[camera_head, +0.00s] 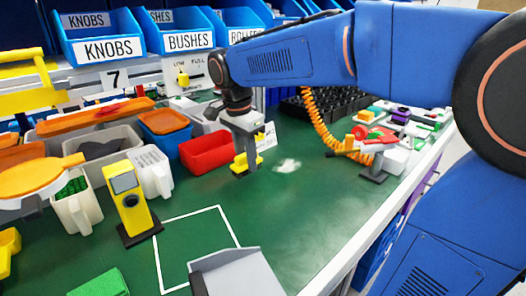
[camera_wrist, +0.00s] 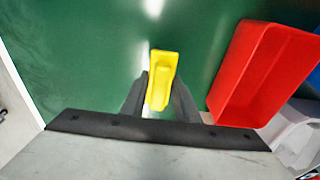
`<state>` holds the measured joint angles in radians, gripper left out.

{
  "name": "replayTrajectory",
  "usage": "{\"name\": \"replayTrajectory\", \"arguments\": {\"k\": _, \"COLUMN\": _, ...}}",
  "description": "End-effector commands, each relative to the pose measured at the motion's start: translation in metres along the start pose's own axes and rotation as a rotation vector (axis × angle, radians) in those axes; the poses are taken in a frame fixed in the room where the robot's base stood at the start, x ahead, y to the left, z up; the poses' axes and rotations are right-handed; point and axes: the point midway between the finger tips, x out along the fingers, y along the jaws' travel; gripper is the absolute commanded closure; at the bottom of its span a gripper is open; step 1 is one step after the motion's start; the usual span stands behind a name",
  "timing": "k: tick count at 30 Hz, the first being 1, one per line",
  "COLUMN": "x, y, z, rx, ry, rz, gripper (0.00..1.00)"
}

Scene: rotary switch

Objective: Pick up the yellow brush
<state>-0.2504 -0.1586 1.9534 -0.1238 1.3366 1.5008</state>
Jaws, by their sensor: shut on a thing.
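The yellow brush (camera_head: 258,161) is at my gripper (camera_head: 246,166), which points down over the green table in the head view. In the wrist view the yellow brush (camera_wrist: 162,78) sits between the two dark fingers of my gripper (camera_wrist: 160,98), with its yellow end sticking out beyond them. The fingers are closed on it. I cannot tell whether the brush touches the table. Its underside and bristles are hidden.
A red bin (camera_head: 207,151) stands just left of my gripper; it also shows in the wrist view (camera_wrist: 262,75). A white patch (camera_head: 287,165) lies on the green table (camera_head: 290,205) to the right. A yellow device (camera_head: 128,196) stands at left. Blue labelled bins (camera_head: 105,38) line the back.

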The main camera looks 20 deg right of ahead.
Motion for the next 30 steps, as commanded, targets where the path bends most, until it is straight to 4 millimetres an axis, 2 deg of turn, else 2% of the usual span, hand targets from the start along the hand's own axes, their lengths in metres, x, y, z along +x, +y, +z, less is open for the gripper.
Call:
{"name": "replayTrajectory", "arguments": {"k": 3, "x": -0.003, "y": 0.000, "z": 0.026, "rx": -0.006, "ry": 0.000, "rz": -0.001, "gripper": 0.95}}
{"name": "replayTrajectory", "arguments": {"k": 21, "x": -0.018, "y": 0.000, "z": 0.147, "rx": -0.005, "ry": 0.000, "rz": -0.001, "gripper": 0.95}}
{"name": "replayTrajectory", "arguments": {"k": 30, "x": -0.022, "y": 0.000, "z": 0.184, "rx": -0.002, "ry": 0.000, "rz": 0.000, "gripper": 0.95}}
